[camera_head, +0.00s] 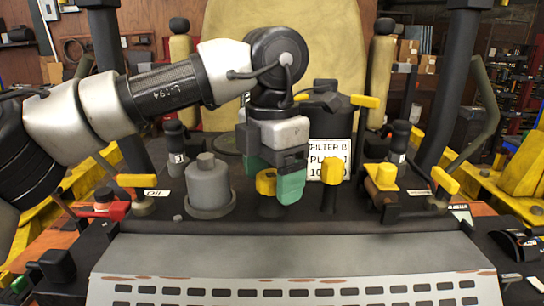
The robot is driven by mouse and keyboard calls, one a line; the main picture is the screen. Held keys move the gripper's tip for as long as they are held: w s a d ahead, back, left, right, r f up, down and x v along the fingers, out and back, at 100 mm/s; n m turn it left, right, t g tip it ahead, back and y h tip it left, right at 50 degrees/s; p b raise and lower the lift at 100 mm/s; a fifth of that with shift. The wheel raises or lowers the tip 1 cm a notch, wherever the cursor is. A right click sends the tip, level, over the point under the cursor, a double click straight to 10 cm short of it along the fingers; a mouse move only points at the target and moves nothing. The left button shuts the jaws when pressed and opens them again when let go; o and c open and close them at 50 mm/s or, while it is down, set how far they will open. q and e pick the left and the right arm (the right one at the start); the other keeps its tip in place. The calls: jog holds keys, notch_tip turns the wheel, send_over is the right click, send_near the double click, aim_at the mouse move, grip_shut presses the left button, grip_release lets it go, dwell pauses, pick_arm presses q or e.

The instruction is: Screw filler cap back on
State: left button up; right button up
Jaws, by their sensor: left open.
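My left gripper (275,185) comes in from the left and points down over the deck, its green fingertips apart. A yellow cap (265,182) shows between and behind the fingertips, above a short black neck. The fingers hide part of it, so I cannot tell whether they touch it or whether it is seated. I cannot tell for sure that this is the filler cap. Another yellow-topped post (331,172) stands upright just right of the gripper. My right gripper is not in view.
A grey stepped cylinder (208,187) stands left of the gripper. A white sign (330,160) stands behind. Yellow-handled levers (383,177) are at the right, and a red part (112,206) is at the left. The grey slotted panel (290,262) in front is clear.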

pick_arm(q)
jog(key=shift+c, duration=0.4)
jog(key=c, duration=0.9)
jog(key=m, duration=0.1)
jog(key=m+p, duration=0.1)
jog(key=shift+r+m+p, duration=0.2)
jog(key=shift+m+p, duration=0.1)
jog(key=shift+c, duration=0.2)
jog(key=shift+o, duration=0.3)
jog(key=m+p, duration=0.1)
jog(key=m, duration=0.1)
jog(key=shift+m, duration=0.3)
jog(key=shift+f+m, duration=0.2)
jog(key=shift+m, duration=0.4)
